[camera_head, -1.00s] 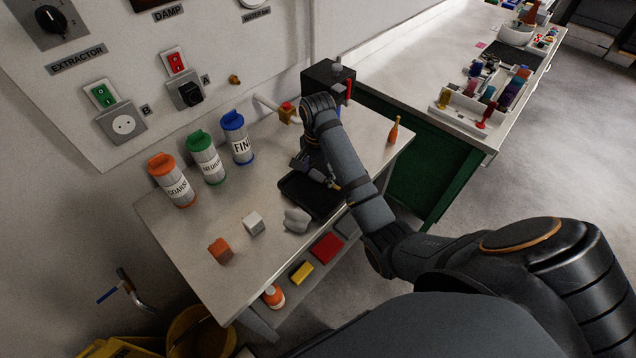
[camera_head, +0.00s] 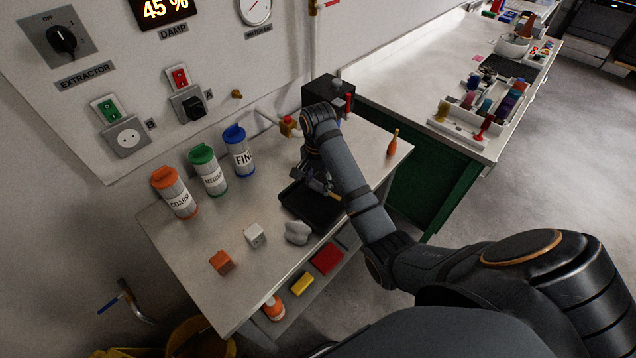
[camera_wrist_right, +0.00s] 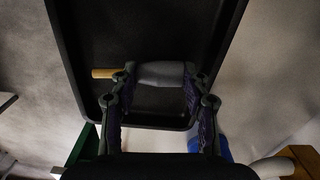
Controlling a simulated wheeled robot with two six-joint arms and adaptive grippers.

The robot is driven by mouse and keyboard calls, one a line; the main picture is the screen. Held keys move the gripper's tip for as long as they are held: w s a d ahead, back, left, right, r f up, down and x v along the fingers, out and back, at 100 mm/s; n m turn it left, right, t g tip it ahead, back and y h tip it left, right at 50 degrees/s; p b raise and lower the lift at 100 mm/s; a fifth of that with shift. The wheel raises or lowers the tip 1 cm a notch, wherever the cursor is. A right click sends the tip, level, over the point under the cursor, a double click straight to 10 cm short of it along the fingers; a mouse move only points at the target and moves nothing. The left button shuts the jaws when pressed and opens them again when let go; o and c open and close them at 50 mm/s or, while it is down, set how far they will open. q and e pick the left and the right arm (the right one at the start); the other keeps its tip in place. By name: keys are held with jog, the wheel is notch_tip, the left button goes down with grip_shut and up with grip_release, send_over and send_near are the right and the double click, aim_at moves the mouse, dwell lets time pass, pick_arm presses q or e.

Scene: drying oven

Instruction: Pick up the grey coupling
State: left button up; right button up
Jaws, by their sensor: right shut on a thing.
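The grey coupling (camera_wrist_right: 162,74) is a short grey cylinder at the black tray, seen in the right wrist view. My right gripper (camera_wrist_right: 160,82) is shut on it, with one finger at each end. In the head view my right gripper (camera_head: 326,182) is over the black tray (camera_head: 300,207), partly hidden by my own arm; the coupling is not clear there. The tray also shows in the right wrist view (camera_wrist_right: 150,28). Whether the coupling touches the tray floor I cannot tell. My left gripper is not in view.
A tan rod (camera_wrist_right: 104,73) lies beside one finger. A pale lump (camera_head: 297,232), a white block (camera_head: 255,236) and an orange block (camera_head: 222,262) stand left of the tray. Three labelled canisters (camera_head: 208,170) stand at the wall. An orange bottle (camera_head: 393,142) is at the right.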

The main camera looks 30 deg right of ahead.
aim_at(321, 185)
jog(key=r+p, duration=0.3)
jog(key=r, duration=0.1)
jog(key=shift+s+d+r, duration=0.1)
jog(key=shift+s+d, duration=0.1)
jog(key=shift+s, duration=0.2)
jog(key=s+d+r+p, duration=0.4)
jog(key=s+r+p, duration=0.3)
jog(key=s, duration=0.5)
jog(key=shift+s+d+r+p, duration=0.15)
jog(key=shift+s+r+p, duration=0.05)
jog(key=shift+r+p, duration=0.25)
jog(key=shift+w, duration=0.1)
